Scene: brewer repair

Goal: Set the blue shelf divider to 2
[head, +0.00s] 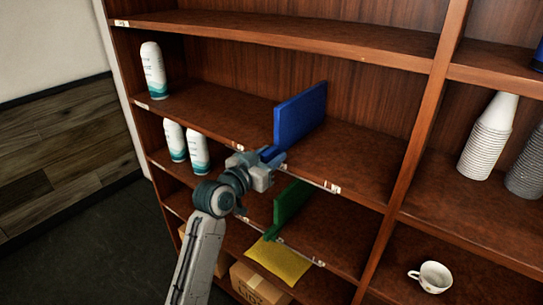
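The blue shelf divider (301,113) stands upright on a middle shelf of the wooden bookcase, right of that shelf's centre. My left gripper (270,160) is at the divider's lower front end, at the shelf's front edge, and appears to touch it. Whether its fingers are closed on the divider is too small to tell. Small white labels sit on the shelf edge, one (332,187) to the right of the gripper; their numbers are not readable. My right gripper is out of view.
A green divider (291,205) stands on the shelf below, near a yellow cloth (279,261). A white bottle (153,70) stands at the left of the blue divider's shelf. Stacked cups (489,137) and a teacup (432,276) are in the right bay. A cardboard box (258,285) is at the bottom.

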